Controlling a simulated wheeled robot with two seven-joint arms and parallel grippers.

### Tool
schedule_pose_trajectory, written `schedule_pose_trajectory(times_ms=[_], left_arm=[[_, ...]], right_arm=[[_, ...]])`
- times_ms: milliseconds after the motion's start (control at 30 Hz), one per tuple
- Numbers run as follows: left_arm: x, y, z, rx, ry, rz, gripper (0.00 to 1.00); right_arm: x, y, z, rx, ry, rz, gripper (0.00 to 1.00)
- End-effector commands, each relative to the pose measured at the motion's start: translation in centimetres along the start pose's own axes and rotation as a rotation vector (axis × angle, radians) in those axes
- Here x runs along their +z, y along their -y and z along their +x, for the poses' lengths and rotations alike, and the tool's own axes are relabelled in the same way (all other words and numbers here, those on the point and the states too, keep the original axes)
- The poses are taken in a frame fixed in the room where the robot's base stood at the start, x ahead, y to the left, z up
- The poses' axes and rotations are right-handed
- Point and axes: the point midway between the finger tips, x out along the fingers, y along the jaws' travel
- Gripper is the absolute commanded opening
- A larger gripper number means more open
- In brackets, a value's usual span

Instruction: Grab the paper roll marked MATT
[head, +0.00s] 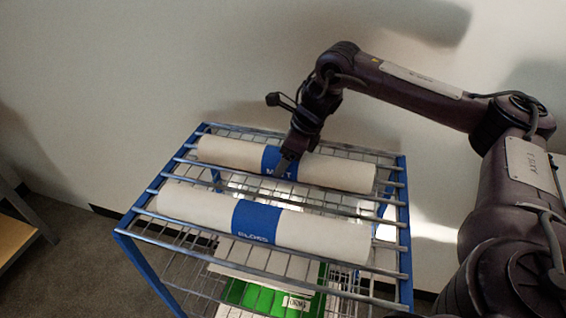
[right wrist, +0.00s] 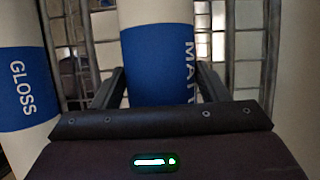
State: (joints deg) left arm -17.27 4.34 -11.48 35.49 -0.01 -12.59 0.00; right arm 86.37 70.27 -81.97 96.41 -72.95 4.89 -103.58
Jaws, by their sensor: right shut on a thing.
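The white paper roll with a blue band marked MATT (head: 335,171) lies across the back of the wire rack in the head view. Part of its label is hidden behind my gripper. My right gripper (head: 291,156) reaches down from above onto the blue band and is shut on this roll. In the right wrist view the MATT roll (right wrist: 158,60) stands between the two fingers (right wrist: 160,88). A second white roll with a blue band marked GLOSS (head: 315,233) lies in front, apart from it; it also shows at the left of the right wrist view (right wrist: 22,85). My left gripper is not in view.
The rack (head: 406,215) has blue posts and metal bars under the rolls. A green package (head: 262,297) sits on a lower level. A wall stands close behind the rack. A wooden-topped table (head: 14,238) is at the far left.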

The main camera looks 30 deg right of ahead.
Motion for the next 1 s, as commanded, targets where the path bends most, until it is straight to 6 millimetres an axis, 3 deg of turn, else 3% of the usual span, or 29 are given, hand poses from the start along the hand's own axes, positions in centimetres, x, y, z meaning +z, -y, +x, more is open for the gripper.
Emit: schedule_pose_trajectory(times_ms=[33, 233, 667, 867, 1000], left_arm=[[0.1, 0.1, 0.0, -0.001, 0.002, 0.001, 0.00], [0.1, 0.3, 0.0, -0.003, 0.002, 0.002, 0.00], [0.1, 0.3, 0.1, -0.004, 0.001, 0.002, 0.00], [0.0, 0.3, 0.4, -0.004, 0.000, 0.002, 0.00], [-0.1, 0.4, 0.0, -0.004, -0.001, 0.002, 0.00]], right_arm=[[0.0, 0.1, -0.1, -0.001, 0.001, 0.001, 0.36], [0.3, 0.1, -0.3, -0.004, 0.008, 0.000, 0.11], [0.7, 0.1, -1.1, -0.005, 0.009, -0.001, 0.11], [1.8, 0.1, -3.5, -0.005, 0.012, -0.002, 0.11], [3.0, 0.1, -6.6, -0.006, 0.012, -0.002, 0.11]])
